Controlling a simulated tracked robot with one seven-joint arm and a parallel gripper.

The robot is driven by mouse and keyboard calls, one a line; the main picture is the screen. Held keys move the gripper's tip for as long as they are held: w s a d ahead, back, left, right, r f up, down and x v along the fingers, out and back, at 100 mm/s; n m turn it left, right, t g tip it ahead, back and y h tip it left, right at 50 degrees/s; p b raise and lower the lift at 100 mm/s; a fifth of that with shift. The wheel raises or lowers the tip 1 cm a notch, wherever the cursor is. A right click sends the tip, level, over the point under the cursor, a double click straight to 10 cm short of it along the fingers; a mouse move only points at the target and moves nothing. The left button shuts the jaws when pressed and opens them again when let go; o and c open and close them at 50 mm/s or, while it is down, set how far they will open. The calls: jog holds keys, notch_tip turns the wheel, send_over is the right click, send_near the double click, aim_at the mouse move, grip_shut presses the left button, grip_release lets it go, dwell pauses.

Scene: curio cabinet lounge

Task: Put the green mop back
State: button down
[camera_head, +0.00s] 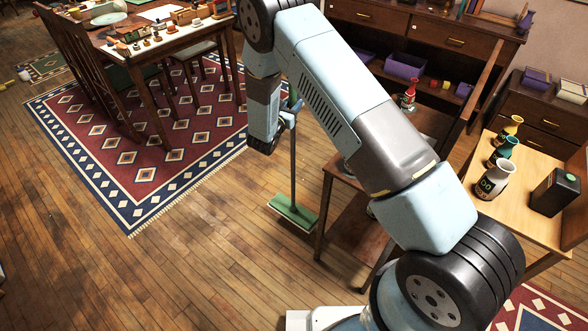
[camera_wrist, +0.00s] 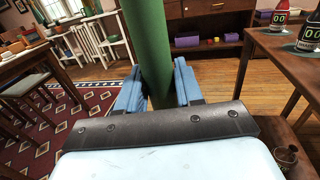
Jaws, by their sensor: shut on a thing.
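The green mop (camera_head: 293,212) stands nearly upright beside the legs of a small wooden table. Its flat green head is at floor level, though I cannot tell whether it touches the boards. A grey pole rises from the head to my gripper (camera_head: 290,110), which is partly hidden by my own arm. In the wrist view, the thick green upper part of the handle (camera_wrist: 147,45) passes between the two blue fingers of my gripper (camera_wrist: 158,90). The fingers are shut on it. The top of the handle is out of view.
A small wooden table (camera_head: 328,212) stands just right of the mop. A dark cabinet (camera_head: 425,33) with purple bins is behind. A light table (camera_head: 530,215) bears several vases and a black canister. A patterned rug (camera_head: 160,165) and cluttered table lie left; front-left floor is clear.

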notch_tip(320, 180, down, 10)
jog(key=shift+r, duration=0.2)
dwell(0.4)
jog(key=shift+f, duration=0.1)
jog(key=c, duration=0.7)
grip_release()
jog(key=shift+c, duration=0.2)
jog(key=shift+a, duration=0.1)
jog(key=v, duration=1.2)
jog(key=shift+r, duration=0.2)
